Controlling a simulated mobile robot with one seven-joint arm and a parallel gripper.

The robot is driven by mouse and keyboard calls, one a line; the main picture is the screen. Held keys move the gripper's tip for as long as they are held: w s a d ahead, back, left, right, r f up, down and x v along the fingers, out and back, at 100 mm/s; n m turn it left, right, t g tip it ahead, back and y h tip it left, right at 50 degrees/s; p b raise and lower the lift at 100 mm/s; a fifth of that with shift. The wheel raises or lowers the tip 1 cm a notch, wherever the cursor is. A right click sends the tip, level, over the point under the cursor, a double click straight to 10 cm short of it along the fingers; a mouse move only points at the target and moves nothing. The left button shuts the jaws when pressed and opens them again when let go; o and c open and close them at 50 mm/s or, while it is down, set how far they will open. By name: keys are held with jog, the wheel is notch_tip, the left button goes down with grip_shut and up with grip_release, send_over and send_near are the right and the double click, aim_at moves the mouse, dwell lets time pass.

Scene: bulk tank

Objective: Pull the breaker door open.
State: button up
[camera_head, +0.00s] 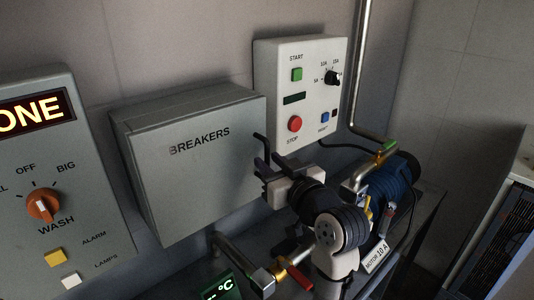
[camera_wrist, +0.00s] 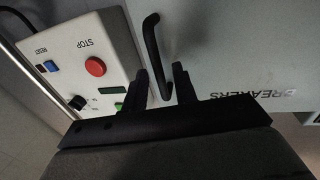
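The grey breaker box (camera_head: 195,165) is on the wall, and its door, lettered BREAKERS, looks shut. Its dark bar handle (camera_head: 260,144) is at the door's right edge. It also shows in the wrist view (camera_wrist: 152,42), where the door (camera_wrist: 230,45) appears upside down. My gripper (camera_head: 262,172) is at the handle's lower part, in front of the door's right edge. In the wrist view its two black fingers (camera_wrist: 168,72) stand apart, with the handle's near end showing in the gap between them. I cannot see clear contact with the handle.
A white START/STOP control box (camera_head: 318,95) is right of the breaker box. A wash panel (camera_head: 85,190) is at left. Below are a pipe with a red-handled valve (camera_head: 295,278), a temperature display (camera_head: 218,290) and a blue motor (camera_head: 372,190).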

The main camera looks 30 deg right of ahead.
jog(key=shift+w+d, duration=0.1)
jog(key=shift+w, duration=0.9)
grip_shut()
